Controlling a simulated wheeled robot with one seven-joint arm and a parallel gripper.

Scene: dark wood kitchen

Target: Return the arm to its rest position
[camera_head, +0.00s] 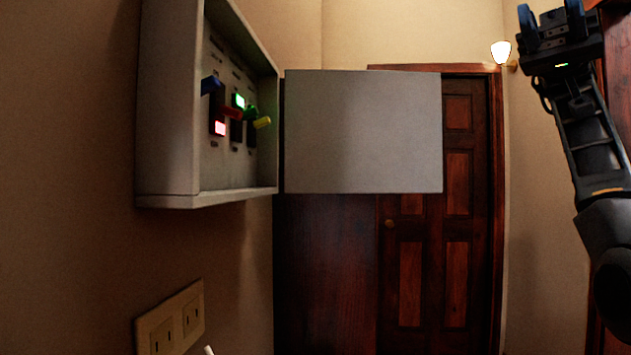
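My arm (590,150) rises along the right edge of the picture, with its hand at the top right. My gripper (550,12) points up, its two blue-grey fingers apart with nothing seen between them; the fingertips are close to the top edge. It is well clear of the wall box on the left and touches nothing that I can see.
A grey switch box (165,110) hangs on the left wall, with coloured levers (232,113) and green and red lights. Its grey door (362,130) stands open. An outlet plate (170,322) is below. A wooden door (450,230) and wall lamp (501,52) are behind.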

